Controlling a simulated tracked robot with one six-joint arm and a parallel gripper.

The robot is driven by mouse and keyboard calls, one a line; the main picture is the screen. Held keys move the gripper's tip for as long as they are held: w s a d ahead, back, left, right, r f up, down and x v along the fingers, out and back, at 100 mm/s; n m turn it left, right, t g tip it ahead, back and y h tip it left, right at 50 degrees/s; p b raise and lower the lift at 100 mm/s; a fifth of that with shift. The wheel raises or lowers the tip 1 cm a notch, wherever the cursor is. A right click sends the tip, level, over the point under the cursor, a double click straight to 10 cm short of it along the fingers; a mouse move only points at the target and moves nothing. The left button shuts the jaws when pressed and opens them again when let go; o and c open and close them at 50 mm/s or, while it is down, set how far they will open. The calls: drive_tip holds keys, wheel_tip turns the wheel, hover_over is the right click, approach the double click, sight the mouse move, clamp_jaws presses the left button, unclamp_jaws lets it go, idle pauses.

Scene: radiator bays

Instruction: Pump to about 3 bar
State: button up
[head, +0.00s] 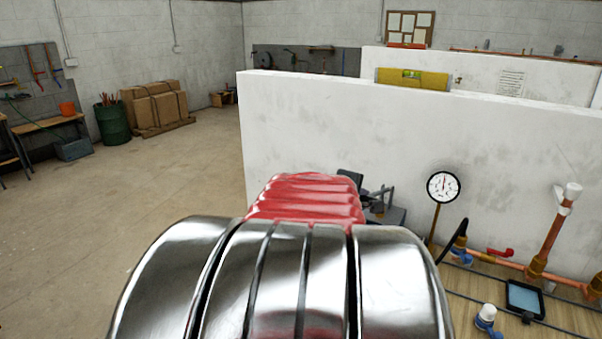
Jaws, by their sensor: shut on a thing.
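The round white pressure gauge (444,187) stands on a brass stem right of my arm. Its needle points about straight up; the scale numbers are too small to read. Dark grey parts show just beyond my red and silver arm, in front of the white wall. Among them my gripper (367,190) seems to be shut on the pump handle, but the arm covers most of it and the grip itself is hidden. A grey box-like body (391,216), probably the pump, sits low beside it. A black hose (453,241) rises at the gauge's right.
Copper pipework (548,235) with a white-capped riser and a red lever (500,253) runs along the right. A white partition (330,125) stands behind. The floor at left is open.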

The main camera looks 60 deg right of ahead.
drive_tip(key=shift+a+f, duration=0.25)
drive_tip(key=shift+f, duration=0.4)
drive_tip(key=shift+r, duration=0.1)
drive_tip(key=shift+s+d+r, duration=0.1)
drive_tip(key=shift+d+r, duration=0.15)
drive_tip(key=shift+r, duration=0.25)
drive_tip(key=o, duration=1)
